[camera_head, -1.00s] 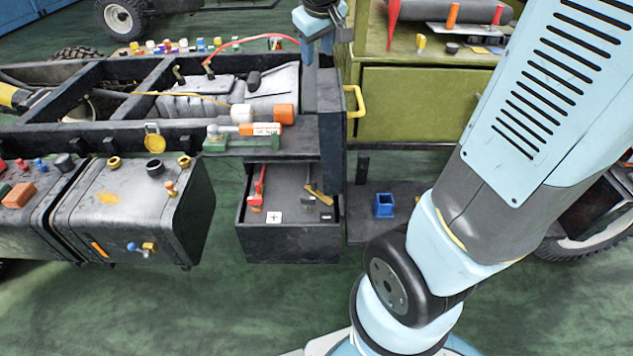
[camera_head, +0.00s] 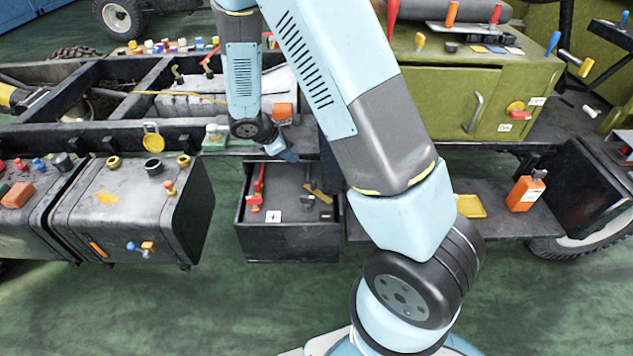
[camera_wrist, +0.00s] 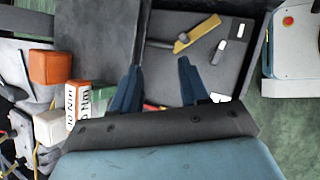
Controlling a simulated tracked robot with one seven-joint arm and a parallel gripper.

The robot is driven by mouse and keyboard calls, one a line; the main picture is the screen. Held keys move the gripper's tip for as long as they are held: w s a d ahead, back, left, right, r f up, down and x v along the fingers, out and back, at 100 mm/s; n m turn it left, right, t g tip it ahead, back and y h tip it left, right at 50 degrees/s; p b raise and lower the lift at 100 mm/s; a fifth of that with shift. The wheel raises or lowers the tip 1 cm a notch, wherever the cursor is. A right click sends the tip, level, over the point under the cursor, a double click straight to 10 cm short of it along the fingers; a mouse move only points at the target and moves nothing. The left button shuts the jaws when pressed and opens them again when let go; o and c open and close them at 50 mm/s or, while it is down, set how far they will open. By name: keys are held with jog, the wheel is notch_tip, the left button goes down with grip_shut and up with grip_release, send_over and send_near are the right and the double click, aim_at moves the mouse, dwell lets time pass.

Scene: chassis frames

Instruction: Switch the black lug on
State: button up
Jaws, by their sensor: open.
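An open dark drawer (camera_head: 290,242) sticks out under the chassis frame. Inside at the right lies a lever with a yellow handle (camera_head: 320,195), with a small dark block (camera_head: 309,204) beside it, likely the black lug. They show in the wrist view as the yellow handle (camera_wrist: 200,32) and a dark-and-white block (camera_wrist: 219,49). A red lever (camera_head: 259,180) with a red base stands at the left, by a white plus label (camera_head: 274,216). My gripper (camera_wrist: 158,84) is open and empty over the drawer's back part, pointing in, apart from the yellow handle. It hides most of the red lever in the wrist view.
The drawer walls border the space. A fuel tank (camera_head: 140,205) stands left. An orange canister (camera_head: 526,192) stands on the right shelf.

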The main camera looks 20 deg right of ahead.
aim_at(313, 180)
jog(key=s+f+n+t+h, duration=0.1)
jog(key=s+f+n+h, duration=0.1)
jog(key=s+f+n, duration=0.35)
jog(key=x, duration=0.5)
jog(key=w+x, duration=0.1)
jog(key=x, duration=0.4)
jog(key=a+x, duration=0.1)
jog(key=x, duration=0.4)
jog(key=shift+w+f, duration=0.3)
jog(key=shift+f, duration=0.05)
jog(key=shift+c, duration=0.3)
grip_shut()
